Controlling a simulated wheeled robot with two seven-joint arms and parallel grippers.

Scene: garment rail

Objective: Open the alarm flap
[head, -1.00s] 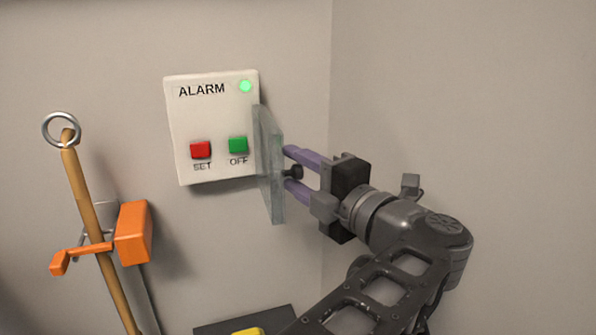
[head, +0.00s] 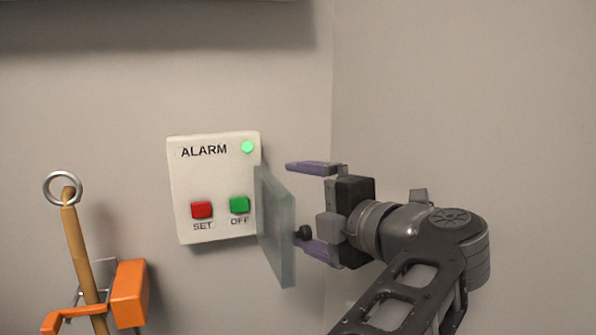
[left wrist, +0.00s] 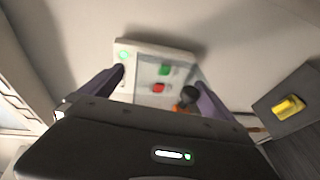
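The white alarm box (head: 185,185) is on the wall, with a red SET button (head: 202,210), a green OFF button (head: 239,205) and a lit green lamp (head: 247,147). Its clear flap (head: 275,228) stands swung out from the box's right side, leaving both buttons uncovered in the head view. The flap's dark knob (head: 305,232) faces my left gripper (head: 311,208). That gripper is open with fingers wide apart; the knob is close to the lower finger, contact unclear. The left wrist view shows the knob (left wrist: 189,94) between the fingers, nearer the right one. My right gripper is not in view.
An orange bracket (head: 130,293) on the wall at lower left holds a wooden pole (head: 80,245) with a metal ring (head: 62,188) at its top. A wall corner lies behind my left gripper. The left wrist view shows a yellow object (left wrist: 288,106) on a dark surface.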

